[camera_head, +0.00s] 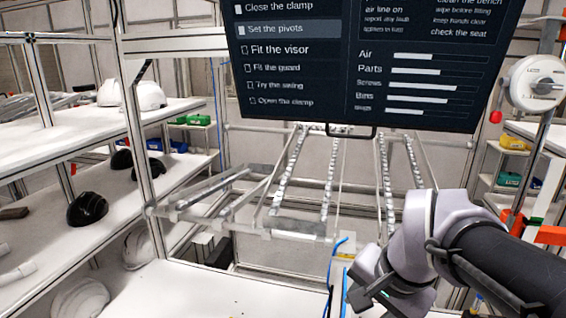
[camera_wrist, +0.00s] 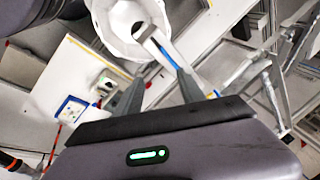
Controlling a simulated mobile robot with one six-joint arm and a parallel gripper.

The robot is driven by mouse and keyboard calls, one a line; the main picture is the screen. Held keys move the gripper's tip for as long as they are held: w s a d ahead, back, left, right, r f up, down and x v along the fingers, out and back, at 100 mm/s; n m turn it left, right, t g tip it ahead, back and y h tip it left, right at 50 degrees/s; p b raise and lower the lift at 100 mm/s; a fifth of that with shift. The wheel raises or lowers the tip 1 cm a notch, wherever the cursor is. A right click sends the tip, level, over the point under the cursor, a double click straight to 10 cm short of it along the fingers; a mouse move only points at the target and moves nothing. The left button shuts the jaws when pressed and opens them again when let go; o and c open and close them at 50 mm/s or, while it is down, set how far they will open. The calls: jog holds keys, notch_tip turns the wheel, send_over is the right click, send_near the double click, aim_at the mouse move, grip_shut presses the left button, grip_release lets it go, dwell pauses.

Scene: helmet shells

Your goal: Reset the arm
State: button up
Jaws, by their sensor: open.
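My arm enters the head view from the right, bent low over the front of the white bench (camera_head: 210,290). My gripper (camera_head: 350,298) is at the lower edge of that view, partly cut off. In the wrist view my gripper (camera_wrist: 160,92) has its two dark fingers apart with no object seen held between them. A white rounded, shell-like thing (camera_wrist: 122,28) lies beyond the fingertips at the top of the wrist view. I cannot tell how far it is from them.
A dark screen (camera_head: 370,65) hangs above the bench. A metal roller rack (camera_head: 300,225) stands behind it. Shelves at left hold white helmets (camera_head: 150,95) and a black helmet (camera_head: 87,208). A blue-edged device (camera_wrist: 71,109) lies left in the wrist view. A white reel (camera_head: 537,83) hangs at right.

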jog(key=s+a+r+n+t+y, duration=0.1)
jog(key=s+a+n+t, duration=0.3)
jog(key=s, duration=0.5)
notch_tip(320, 180, down, 13)
jog(key=s+a+g+b, duration=0.1)
jog(key=s+g+b, duration=0.1)
jog(key=b, duration=0.8)
jog(key=shift+s+n+g, duration=0.3)
jog(key=shift+s+n, duration=0.1)
jog(key=shift+a, duration=0.1)
